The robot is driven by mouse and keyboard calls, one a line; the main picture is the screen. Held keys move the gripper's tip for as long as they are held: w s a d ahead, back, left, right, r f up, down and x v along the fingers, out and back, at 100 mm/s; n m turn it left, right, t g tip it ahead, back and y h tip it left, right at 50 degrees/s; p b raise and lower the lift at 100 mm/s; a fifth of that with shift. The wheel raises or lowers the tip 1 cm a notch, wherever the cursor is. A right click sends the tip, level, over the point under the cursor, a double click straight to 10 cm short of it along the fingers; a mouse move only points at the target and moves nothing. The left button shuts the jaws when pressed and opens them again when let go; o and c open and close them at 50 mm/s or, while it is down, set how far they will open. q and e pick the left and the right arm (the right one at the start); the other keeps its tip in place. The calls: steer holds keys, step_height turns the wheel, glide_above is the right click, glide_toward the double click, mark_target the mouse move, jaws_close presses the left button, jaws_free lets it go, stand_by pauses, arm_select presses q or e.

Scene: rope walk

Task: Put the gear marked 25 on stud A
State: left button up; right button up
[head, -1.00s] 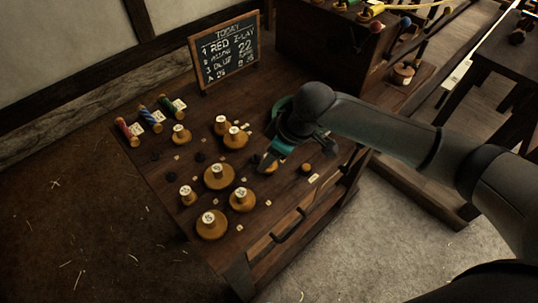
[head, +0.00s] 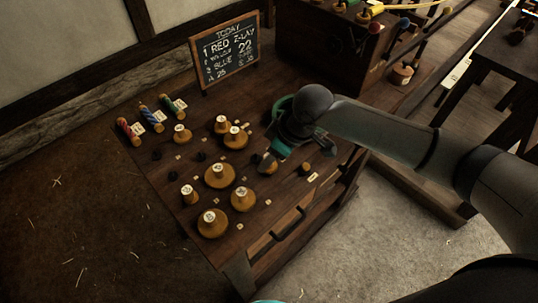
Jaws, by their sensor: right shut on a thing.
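My right gripper (head: 275,153) reaches over the right part of the bench and is shut on a small wooden gear (head: 267,167), partly hidden under the jaws. Its number cannot be read. Several wooden gears with pale numbered hubs stand on the bench: a large one in the middle (head: 219,177), one near the front (head: 212,224), one beside it (head: 243,199), and two at the back (head: 221,125) (head: 235,138). The small stud tags are unreadable, so I cannot tell which is stud A.
A chalkboard (head: 226,50) stands at the bench's back edge. Red, blue and green bobbins (head: 153,119) lie at the back left. A dark wooden box (head: 320,48) stands behind my right arm.

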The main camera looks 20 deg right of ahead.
steer(key=shift+f, duration=0.45)
stand_by(0.3)
steer(key=o, duration=1.3)
steer(key=shift+c, duration=0.2)
step_height(320, 180, up, 8)
steer(key=p, duration=1)
steer(key=shift+r, duration=0.1)
